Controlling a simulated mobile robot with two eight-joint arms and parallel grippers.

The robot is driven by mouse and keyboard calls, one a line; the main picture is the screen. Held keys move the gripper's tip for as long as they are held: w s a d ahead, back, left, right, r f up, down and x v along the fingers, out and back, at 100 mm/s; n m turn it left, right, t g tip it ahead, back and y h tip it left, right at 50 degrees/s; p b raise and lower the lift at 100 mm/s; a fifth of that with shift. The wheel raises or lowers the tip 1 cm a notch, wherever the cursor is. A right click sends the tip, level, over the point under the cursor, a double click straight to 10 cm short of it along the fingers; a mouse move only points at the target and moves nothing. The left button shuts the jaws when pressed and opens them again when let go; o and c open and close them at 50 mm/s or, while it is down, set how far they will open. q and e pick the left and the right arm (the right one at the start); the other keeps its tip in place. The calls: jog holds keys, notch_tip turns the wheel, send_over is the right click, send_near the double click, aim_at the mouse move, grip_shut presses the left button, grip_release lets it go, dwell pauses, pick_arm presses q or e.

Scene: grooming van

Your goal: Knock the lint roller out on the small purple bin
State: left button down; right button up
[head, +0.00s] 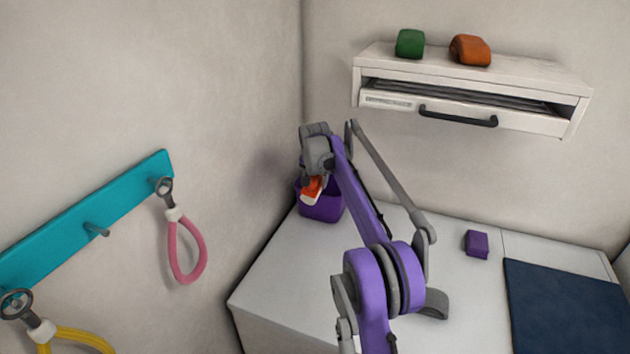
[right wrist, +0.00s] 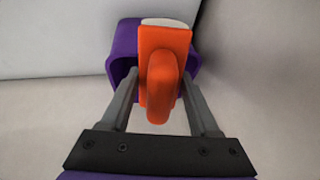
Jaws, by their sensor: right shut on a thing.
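The small purple bin (head: 322,211) stands on the white counter in the corner by the left wall. My right gripper (head: 311,179) is at the bin, shut on the orange lint roller (head: 312,191). In the right wrist view, the orange handle of the lint roller (right wrist: 162,80) sits between the two grey fingers, with a whitish end beyond it. The bin (right wrist: 124,60) shows behind the roller on both sides there. I cannot tell whether the roller touches the bin's rim. My left gripper is in neither view.
A small purple block (head: 477,243) and a dark blue mat (head: 568,310) lie on the counter to the right. A white wall drawer unit (head: 540,82) carries a green (head: 410,43) and an orange item (head: 470,50). A teal rack (head: 90,222) with loops hangs left.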

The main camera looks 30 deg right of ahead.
dwell(0.4)
jog(key=shift+f, duration=0.7)
dwell(0.9)
dwell(0.3)
jog(key=shift+r, duration=3)
